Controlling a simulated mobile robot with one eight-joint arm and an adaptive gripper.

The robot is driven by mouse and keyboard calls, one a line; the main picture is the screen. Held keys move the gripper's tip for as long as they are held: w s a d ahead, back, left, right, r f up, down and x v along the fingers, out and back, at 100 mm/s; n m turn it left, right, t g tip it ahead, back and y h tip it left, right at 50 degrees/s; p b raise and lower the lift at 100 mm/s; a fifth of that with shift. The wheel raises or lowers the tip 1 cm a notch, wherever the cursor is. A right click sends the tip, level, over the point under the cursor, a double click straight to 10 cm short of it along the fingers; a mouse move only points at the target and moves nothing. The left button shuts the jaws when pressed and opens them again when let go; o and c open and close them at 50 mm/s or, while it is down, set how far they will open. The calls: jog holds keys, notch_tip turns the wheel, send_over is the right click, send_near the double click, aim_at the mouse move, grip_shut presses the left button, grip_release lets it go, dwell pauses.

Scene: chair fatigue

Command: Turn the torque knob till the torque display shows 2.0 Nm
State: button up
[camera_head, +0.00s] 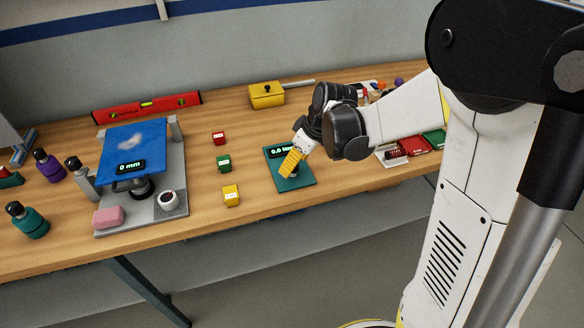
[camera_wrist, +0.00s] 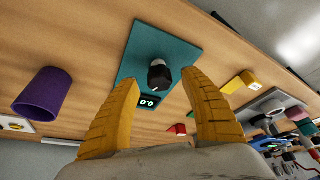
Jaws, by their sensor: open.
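The teal torque plate (camera_head: 305,182) lies on the bench in the head view and also shows in the wrist view (camera_wrist: 185,42). Its torque display (camera_head: 281,152) reads 0.0 Nm in the head view, with the end of the text partly hidden. In the wrist view the display (camera_wrist: 148,101) appears upside down. The black torque knob (camera_wrist: 158,75) stands on the plate. My gripper (camera_wrist: 159,77) is open, with yellow fingers on either side of the knob in the wrist view; I see no contact. My gripper (camera_head: 291,163) hides most of the knob in the head view.
Red (camera_head: 219,138), green (camera_head: 224,163) and yellow (camera_head: 231,195) blocks stand left of the plate. A grey fixture (camera_head: 180,208) with a blue sheet and a 0 mm display is farther left. A yellow box (camera_head: 267,95) stands behind. A purple cup (camera_wrist: 42,94) shows in the wrist view.

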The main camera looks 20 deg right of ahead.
jog(key=shift+w+a+f, duration=0.15)
jog(key=shift+w+f, duration=0.1)
jog(key=shift+f, duration=0.4)
grip_shut()
jog(key=shift+m, duration=0.3)
